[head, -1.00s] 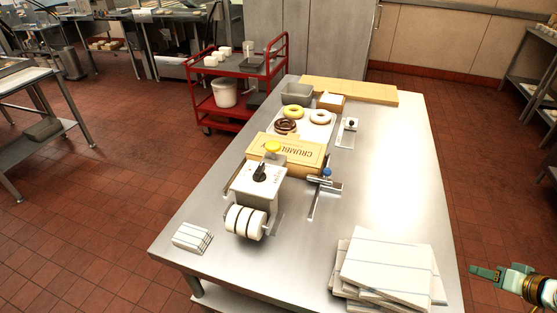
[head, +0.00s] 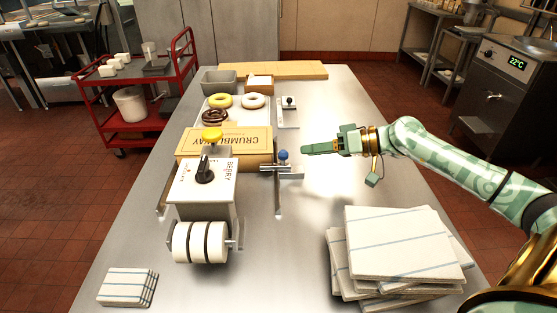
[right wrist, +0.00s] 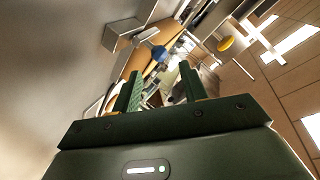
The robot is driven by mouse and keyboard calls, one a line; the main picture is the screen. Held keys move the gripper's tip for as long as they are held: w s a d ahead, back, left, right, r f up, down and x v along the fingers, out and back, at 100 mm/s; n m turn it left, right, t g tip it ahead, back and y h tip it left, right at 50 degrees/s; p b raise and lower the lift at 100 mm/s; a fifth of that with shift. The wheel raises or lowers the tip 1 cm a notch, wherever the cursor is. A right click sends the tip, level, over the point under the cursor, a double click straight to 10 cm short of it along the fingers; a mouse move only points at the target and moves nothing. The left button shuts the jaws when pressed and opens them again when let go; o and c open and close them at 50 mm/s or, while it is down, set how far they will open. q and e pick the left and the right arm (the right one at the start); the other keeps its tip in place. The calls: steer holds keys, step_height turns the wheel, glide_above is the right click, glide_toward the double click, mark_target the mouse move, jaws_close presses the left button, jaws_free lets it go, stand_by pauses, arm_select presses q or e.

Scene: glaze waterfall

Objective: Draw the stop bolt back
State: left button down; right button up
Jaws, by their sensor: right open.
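The stop bolt, a metal rod with a blue ball knob (head: 283,155), sits in a metal bracket (head: 283,172) at the right end of the dispenser machine. My right gripper (head: 306,149) is open and empty just right of the blue knob, pointing left at it. In the right wrist view the knob (right wrist: 158,53) appears beyond the two green fingers (right wrist: 158,82), roughly between them and apart from them. My left gripper is out of view.
Another small black-knobbed bracket (head: 288,108) is behind.

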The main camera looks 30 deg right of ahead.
mark_target(284, 151)
steer(key=b+x, duration=0.1)
steer(key=x, duration=0.7)
